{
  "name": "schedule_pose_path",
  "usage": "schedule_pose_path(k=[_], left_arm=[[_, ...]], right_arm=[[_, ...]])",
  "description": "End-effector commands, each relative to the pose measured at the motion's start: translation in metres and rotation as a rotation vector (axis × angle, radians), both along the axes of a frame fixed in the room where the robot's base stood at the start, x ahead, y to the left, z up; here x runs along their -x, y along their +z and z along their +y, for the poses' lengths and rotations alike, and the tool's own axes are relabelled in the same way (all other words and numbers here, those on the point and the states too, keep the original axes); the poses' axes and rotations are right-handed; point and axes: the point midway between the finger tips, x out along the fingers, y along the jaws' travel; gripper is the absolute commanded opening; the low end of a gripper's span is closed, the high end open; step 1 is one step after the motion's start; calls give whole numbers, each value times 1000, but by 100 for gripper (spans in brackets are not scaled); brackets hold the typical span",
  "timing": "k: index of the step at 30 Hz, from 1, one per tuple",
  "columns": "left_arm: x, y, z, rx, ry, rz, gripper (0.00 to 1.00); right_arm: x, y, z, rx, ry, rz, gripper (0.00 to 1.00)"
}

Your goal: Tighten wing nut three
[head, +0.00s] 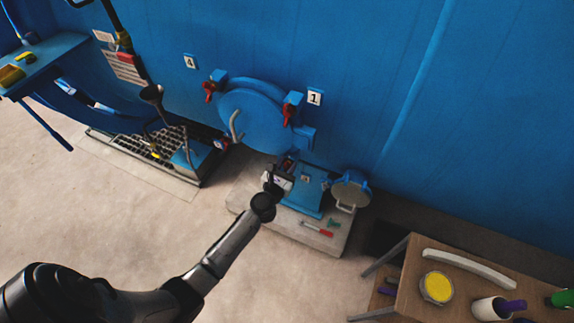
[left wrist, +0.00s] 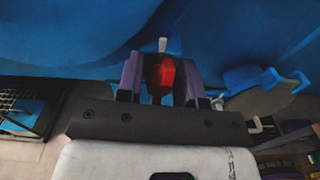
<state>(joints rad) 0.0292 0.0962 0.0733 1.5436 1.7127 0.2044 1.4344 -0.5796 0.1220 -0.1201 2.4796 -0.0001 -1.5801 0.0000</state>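The round blue door (head: 255,118) of the autoclave is in the upper middle of the head view. Red wing nuts show at its upper right (head: 288,114), upper left (head: 210,91) and lower left (head: 222,143). My left gripper (head: 279,178) is low by the door's lower right, partly hidden by its own wrist. In the left wrist view, a red wing nut (left wrist: 166,74) lies between the two purple fingers (left wrist: 159,88). Whether both fingers press on it is unclear, and I cannot read its number. My right gripper is not in view.
Plates marked 4 (head: 190,61) and 1 (head: 315,97) are on the blue wall. A low platform (head: 330,243) carries a red tool below the door. A wooden table (head: 410,293) with a yellow-topped dish (head: 437,287) is at lower right.

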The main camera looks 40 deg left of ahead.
Motion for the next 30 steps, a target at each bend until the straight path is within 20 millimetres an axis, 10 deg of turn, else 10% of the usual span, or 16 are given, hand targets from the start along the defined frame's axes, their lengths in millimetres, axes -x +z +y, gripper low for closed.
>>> schedule_pose_path(k=[9,20,30], left_arm=[[-1,0,0,0,0,-1,33],[-1,0,0,0,0,-1,0],[-1,1,0,-75,0,21,0]], right_arm=[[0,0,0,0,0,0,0],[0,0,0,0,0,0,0],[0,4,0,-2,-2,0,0]])
